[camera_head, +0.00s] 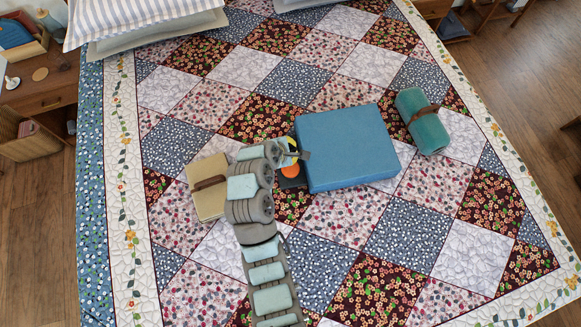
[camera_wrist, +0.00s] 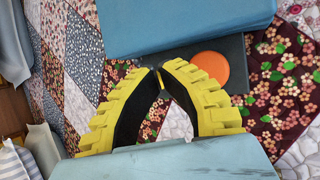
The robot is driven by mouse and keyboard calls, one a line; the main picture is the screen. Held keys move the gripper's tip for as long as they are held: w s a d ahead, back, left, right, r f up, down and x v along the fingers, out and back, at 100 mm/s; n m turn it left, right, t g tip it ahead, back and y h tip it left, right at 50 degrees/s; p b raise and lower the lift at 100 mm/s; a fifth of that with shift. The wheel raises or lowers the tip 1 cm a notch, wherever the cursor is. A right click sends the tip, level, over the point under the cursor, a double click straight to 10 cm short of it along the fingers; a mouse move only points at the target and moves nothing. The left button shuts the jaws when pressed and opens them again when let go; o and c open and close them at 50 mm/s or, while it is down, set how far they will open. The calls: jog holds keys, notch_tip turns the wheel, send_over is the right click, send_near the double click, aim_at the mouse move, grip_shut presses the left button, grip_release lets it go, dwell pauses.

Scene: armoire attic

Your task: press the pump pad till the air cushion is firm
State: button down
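The air cushion (camera_head: 350,140) is a blue, flat-topped block lying on the patchwork quilt, right of my gripper (camera_head: 293,152). It also fills the top of the wrist view (camera_wrist: 185,25). The pump pad is an orange disc (camera_head: 290,170) on a dark plate (camera_wrist: 236,46) against the cushion's edge.
A beige strapped case (camera_head: 206,200) lies left of my arm. A teal roll with a brown strap (camera_head: 427,130) lies right of the cushion. Pillows (camera_head: 140,22) are at the bed's far end. The quilt (camera_head: 400,240) in front of the cushion is clear.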

notch_tip(320, 180, down, 6)
jog(key=b, duration=0.3)
jog(key=shift+r+b, duration=0.25)
jog(key=shift+b, duration=0.05)
jog(key=shift+f, duration=1.05)
jog(key=shift+f, duration=0.1)
jog(key=shift+f, duration=0.35)
jog(key=shift+f, duration=1)
dwell(1.8)
jog(key=shift+r, duration=0.1)
jog(key=shift+r+p, duration=1.1)
jog(key=shift+r, duration=0.25)
jog(key=shift+r, duration=0.1)
jog(key=shift+r+p, duration=1.8)
jog(key=shift+r, duration=0.6)
